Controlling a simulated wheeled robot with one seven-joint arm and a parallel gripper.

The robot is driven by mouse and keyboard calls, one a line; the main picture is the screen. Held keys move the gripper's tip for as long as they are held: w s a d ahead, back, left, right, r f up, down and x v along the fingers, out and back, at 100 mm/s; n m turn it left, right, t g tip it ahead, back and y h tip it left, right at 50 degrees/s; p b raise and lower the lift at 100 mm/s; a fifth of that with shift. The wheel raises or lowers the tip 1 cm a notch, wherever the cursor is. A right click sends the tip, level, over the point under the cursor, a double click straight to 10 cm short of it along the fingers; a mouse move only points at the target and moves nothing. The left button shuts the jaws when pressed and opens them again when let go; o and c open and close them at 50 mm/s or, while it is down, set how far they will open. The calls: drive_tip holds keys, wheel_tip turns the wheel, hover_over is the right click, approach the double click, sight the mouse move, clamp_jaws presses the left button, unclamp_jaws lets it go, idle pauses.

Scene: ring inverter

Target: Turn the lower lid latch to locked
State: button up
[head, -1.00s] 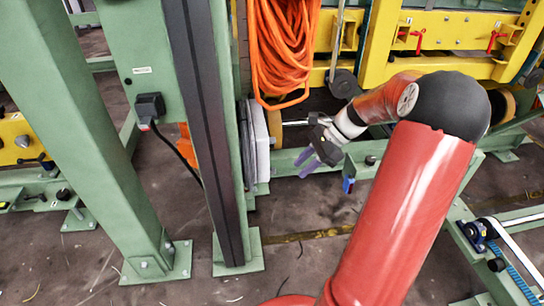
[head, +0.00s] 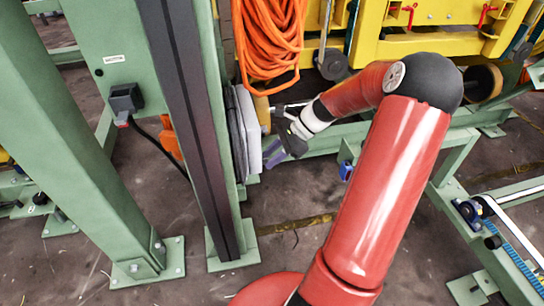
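A green post with a dark strip (head: 190,120) stands left of the box. A coil of orange hose (head: 268,40) hangs above it. A yellow frame (head: 420,45) and green rails (head: 330,140) lie behind my arm. Bare floor (head: 290,210) shows below the gripper.

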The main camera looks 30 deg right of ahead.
drive_tip(key=shift+c, duration=0.3)
clamp_jaws()
drive_tip(key=shift+t, duration=0.3)
drive_tip(key=n+t+b, duration=0.2)
drive_tip(key=n+t, duration=0.1)
drive_tip(key=t, duration=0.1)
drive_tip(key=s+f+n+t+b, duration=0.1)
drive_tip(key=n+t+b, duration=0.2)
drive_tip(key=t, duration=0.1)
drive_tip(key=f+n+t+b, duration=0.1)
drive_tip(key=n+t+b, duration=0.2)
drive_tip(key=t, duration=0.1)
drive_tip(key=shift+s+a+t, duration=0.3)
drive_tip(key=shift+s+a, duration=0.05)
idle(0.9)
